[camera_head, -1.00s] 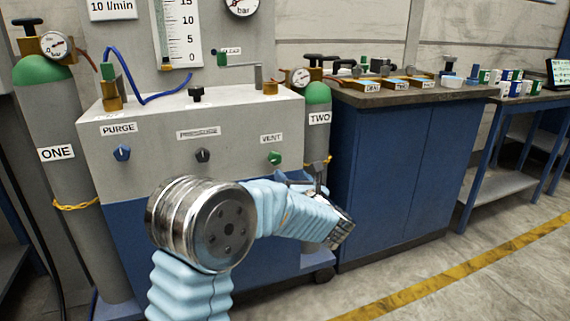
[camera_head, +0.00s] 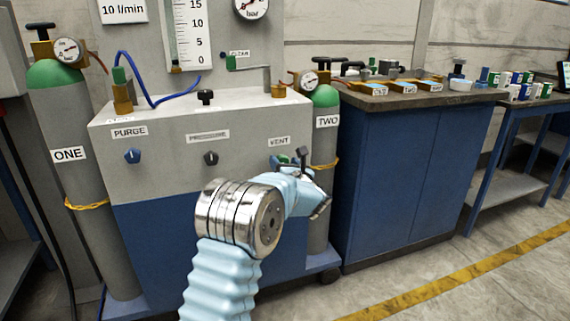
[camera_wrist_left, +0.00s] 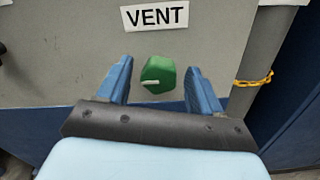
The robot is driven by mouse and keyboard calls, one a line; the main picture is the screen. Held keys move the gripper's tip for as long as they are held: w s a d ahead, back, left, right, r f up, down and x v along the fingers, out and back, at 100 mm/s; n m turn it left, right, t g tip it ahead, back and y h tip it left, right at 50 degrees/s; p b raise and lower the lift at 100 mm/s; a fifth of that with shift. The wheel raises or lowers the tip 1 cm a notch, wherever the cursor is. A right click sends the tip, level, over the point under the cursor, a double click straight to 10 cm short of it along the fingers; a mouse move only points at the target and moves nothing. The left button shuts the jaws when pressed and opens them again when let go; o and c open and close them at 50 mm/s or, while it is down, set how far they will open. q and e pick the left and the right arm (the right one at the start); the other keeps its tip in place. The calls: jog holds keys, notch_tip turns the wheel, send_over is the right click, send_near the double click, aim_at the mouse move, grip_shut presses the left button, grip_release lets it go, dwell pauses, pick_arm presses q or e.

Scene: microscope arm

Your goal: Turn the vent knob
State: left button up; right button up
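The green vent knob (camera_wrist_left: 158,75) is on the grey panel below the VENT label (camera_wrist_left: 155,17) in the left wrist view, its pale pointer mark facing left. My left gripper (camera_wrist_left: 160,82) is open, with one blue finger on each side of the knob and a gap on both sides. I cannot tell how far the fingertips are from the panel. In the head view the gripper (camera_head: 288,161) is in front of the knob and mostly hides it; a bit of green (camera_head: 284,158) shows. My right gripper is not in view.
The blue purge knob (camera_head: 132,156) and dark pressure knob (camera_head: 210,158) are to the left on the same panel. Cylinder TWO (camera_head: 324,150), with a yellow chain, stands close on the right. A blue cabinet (camera_head: 400,180) is beyond it.

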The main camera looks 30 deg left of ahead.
pick_arm(q)
jog(key=c, duration=1)
jog(key=shift+o, duration=0.2)
jog(key=shift+m, duration=0.3)
jog(key=shift+w+d+f+m, duration=0.1)
jog(key=shift+f+m, duration=0.05)
jog(key=shift+m, duration=4.2)
jog(key=shift+d+f+m, duration=0.1)
jog(key=shift+m, duration=4.25)
